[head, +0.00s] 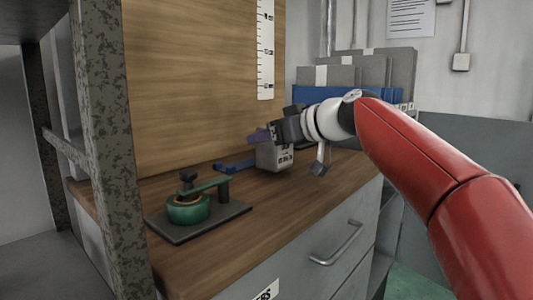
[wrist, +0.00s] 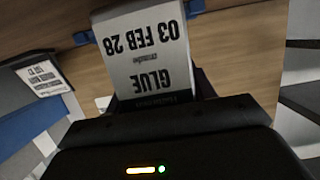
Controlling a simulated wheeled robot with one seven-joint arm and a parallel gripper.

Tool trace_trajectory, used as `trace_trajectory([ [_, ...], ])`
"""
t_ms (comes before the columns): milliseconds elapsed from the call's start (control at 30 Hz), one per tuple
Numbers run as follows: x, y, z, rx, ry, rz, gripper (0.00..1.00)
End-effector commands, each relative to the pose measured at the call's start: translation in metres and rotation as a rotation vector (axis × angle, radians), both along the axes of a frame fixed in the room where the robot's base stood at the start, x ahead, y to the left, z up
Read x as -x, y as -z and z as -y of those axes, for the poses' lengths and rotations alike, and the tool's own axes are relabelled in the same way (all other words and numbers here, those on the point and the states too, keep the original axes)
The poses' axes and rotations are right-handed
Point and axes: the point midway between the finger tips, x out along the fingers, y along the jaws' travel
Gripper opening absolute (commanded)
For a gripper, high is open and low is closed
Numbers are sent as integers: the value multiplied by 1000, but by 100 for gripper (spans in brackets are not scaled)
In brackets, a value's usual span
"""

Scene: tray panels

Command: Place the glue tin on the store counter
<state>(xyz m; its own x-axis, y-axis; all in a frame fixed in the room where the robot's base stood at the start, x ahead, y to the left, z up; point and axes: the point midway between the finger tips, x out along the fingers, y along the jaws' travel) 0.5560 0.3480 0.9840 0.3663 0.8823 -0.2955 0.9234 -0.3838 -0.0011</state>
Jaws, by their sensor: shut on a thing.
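The glue tin is a light grey box with dark print; it fills the upper middle of the wrist view (wrist: 145,62), its label reading GLUE and 03 FEB 28 upside down. In the head view the tin (head: 273,158) is at the back part of the wooden counter (head: 285,203), below my gripper (head: 264,137). My gripper is shut on the tin, with purple fingers at its upper part. The tin's base is at or just over the counter top; I cannot tell whether it touches.
A green round device on a dark plate (head: 188,209) stands at the counter's left. A blue flat piece (head: 235,165) lies left of the tin. Grey boxes in a blue holder (head: 376,95) stand behind. A speckled post (head: 107,150) rises at left. The counter's front right is clear.

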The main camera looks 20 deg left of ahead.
Motion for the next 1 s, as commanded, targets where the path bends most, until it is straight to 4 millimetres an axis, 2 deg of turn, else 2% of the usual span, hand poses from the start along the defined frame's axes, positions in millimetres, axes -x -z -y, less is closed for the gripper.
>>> trace_trajectory([
  [33,-2,12,1,-1,0,0,18],
  [67,-3,14,1,-1,0,0,18],
  [400,-4,15,1,-1,0,2,18],
  [433,-4,15,1,0,-1,1,56],
  [600,-4,14,1,0,-1,1,76],
  [933,-4,10,1,0,-1,1,76],
  [1000,-2,11,8,0,2,2,76],
])
